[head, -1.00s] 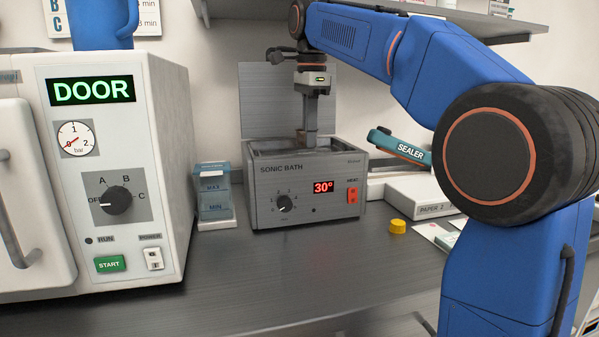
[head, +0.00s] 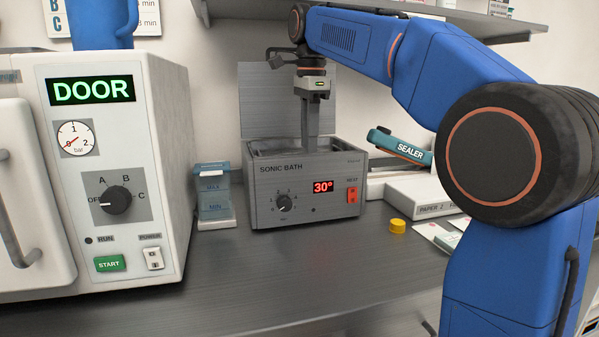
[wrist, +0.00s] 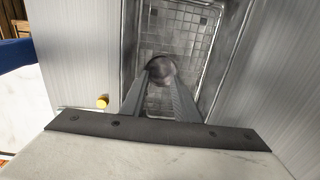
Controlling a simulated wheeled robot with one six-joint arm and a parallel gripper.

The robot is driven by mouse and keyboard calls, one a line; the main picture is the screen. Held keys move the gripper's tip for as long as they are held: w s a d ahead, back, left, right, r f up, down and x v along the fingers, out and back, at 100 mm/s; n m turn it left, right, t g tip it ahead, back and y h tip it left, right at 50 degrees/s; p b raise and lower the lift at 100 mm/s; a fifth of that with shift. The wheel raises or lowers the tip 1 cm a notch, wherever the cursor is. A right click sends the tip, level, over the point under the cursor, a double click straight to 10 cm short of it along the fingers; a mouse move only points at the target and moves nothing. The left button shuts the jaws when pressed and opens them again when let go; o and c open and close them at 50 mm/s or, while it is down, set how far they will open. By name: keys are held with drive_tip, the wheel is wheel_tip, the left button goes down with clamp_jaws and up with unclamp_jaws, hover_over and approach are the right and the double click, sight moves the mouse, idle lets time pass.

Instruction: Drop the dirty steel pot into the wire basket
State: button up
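The steel pot (wrist: 160,67) shows in the wrist view as a small round grey shape between my fingertips, over the wire basket. The wire basket (wrist: 208,62) sits inside the tank of the sonic bath (head: 310,190), with its grid floor below the pot. My gripper (head: 310,143) points straight down over the bath, its fingertips at about rim height or just below. It appears shut on the pot; it also shows in the wrist view (wrist: 161,80). In the head view the bath's front wall hides the basket and the pot. I cannot tell whether the pot touches the basket floor.
The bath's raised lid (head: 285,105) stands behind my gripper. A shelf (head: 440,22) hangs above. The autoclave (head: 120,170) and a water container (head: 214,195) are left; the sealer (head: 402,147) and a yellow cap (head: 398,226) are right. The front counter (head: 300,275) is clear.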

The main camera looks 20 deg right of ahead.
wheel_tip(320, 180, up, 7)
drive_tip(key=shift+s, duration=0.15)
idle(0.5)
